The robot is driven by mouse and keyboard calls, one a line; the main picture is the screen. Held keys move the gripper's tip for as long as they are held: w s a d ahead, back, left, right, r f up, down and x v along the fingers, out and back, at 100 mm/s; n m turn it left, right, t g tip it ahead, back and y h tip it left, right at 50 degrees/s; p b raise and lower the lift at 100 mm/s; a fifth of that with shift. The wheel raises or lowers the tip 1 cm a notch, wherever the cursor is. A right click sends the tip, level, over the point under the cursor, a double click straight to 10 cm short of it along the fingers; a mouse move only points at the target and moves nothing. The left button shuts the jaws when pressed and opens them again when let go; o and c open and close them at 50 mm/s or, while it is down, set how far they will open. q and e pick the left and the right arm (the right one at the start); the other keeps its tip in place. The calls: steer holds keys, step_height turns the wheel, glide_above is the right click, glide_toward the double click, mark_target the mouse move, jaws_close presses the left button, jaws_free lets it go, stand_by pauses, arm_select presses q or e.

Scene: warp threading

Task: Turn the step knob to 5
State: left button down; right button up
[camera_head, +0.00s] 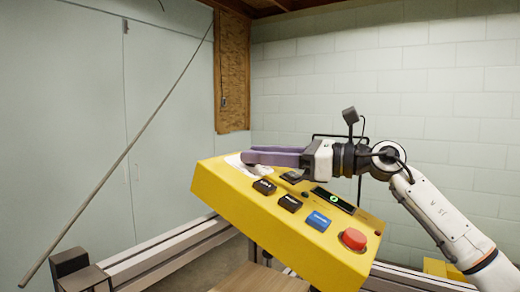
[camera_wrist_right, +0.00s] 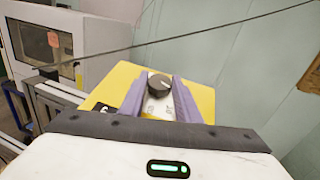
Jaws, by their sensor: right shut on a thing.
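The yellow control box (camera_head: 225,200) is tilted in the middle of the head view. The step knob (camera_wrist_right: 159,84) is dark and round with a pale pointer line, and sits on a white dial plate (camera_wrist_right: 156,106). The dial plate's edge also shows in the head view (camera_head: 236,162), where the knob itself is hidden by the fingers. My right gripper (camera_head: 246,157) has purple fingers and reaches in from the right. In the right wrist view its fingers (camera_wrist_right: 160,83) lie on both sides of the knob, shut on it. The dial numbers are too small to read. My left gripper is not in view.
The box carries black buttons (camera_head: 290,203), a blue button (camera_head: 319,221), a red button (camera_head: 354,239) and a small display (camera_head: 334,199) with a green mark. A thin rod (camera_head: 130,147) slants across the left. Metal rails (camera_head: 165,250) lie below the box.

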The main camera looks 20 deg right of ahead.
steer(key=shift+w+d+n+g+y, duration=0.15)
steer(key=shift+n+g+y, duration=0.4)
steer(key=shift+n+g, duration=0.65)
steer(key=shift+w+d+n+g+y, duration=0.1)
steer(key=shift+n+g+y, duration=0.45)
steer(key=shift+n+g, duration=0.6)
steer(key=shift+a+n+g, duration=0.1)
steer(key=shift+n+g, duration=0.15)
steer(key=shift+g, duration=0.1)
steer(key=o, duration=1)
steer(key=shift+o, duration=0.2)
steer(key=b+v, duration=0.1)
steer(key=v, duration=0.9)
steer(key=shift+s, duration=0.1)
